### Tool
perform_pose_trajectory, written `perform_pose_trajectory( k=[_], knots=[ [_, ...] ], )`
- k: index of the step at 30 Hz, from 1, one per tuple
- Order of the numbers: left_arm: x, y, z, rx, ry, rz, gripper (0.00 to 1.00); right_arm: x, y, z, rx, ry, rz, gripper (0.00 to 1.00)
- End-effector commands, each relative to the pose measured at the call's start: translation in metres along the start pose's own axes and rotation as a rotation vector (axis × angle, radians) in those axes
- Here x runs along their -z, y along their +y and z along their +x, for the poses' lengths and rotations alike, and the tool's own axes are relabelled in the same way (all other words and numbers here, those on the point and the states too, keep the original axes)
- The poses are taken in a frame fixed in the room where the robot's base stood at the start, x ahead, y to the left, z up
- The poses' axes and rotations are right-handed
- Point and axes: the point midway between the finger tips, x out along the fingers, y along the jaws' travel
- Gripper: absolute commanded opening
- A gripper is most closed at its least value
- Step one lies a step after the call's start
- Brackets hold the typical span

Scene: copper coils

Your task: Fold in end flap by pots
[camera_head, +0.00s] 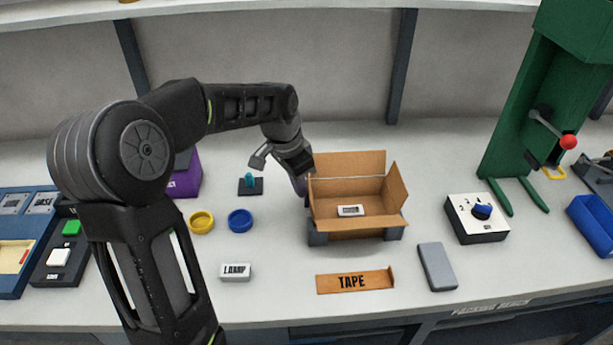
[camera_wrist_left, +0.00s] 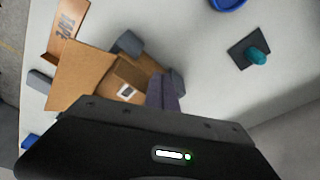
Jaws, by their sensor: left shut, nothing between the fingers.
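The open brown carton (camera_head: 350,223) sits between grey blocks, with a small white labelled item (camera_head: 350,210) inside. Its back flap (camera_head: 350,163) stands up and its right end flap (camera_head: 395,186) leans outward. The left end, on the side of the yellow pot (camera_head: 201,222) and blue pot (camera_head: 240,220), is partly hidden by my left gripper (camera_head: 301,186). That gripper is shut and empty, pointing down at the carton's left end; contact cannot be told. In the left wrist view its fingers (camera_wrist_left: 163,92) overlap the carton (camera_wrist_left: 80,76). My right gripper is not in view.
A brown TAPE strip (camera_head: 352,281) and a grey slab (camera_head: 437,266) lie in front. A white LAMP block (camera_head: 236,272) is front left, a teal-knobbed base (camera_head: 250,186) behind the pots. A dial box (camera_head: 476,220) and green press (camera_head: 515,110) stand right.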

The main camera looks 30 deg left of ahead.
Motion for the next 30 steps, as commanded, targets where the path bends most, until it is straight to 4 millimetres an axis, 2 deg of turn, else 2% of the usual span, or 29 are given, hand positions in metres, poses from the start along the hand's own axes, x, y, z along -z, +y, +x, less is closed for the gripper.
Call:
perform_pose_trajectory(
  k=[16, 30],
  knots=[
    [0.033, 0.018, -0.009, -0.001, 0.000, 0.001, 0.00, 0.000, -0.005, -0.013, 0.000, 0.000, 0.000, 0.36],
    [0.036, 0.019, -0.007, 0.000, 0.000, 0.001, 0.00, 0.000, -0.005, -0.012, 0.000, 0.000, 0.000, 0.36]
  ],
)
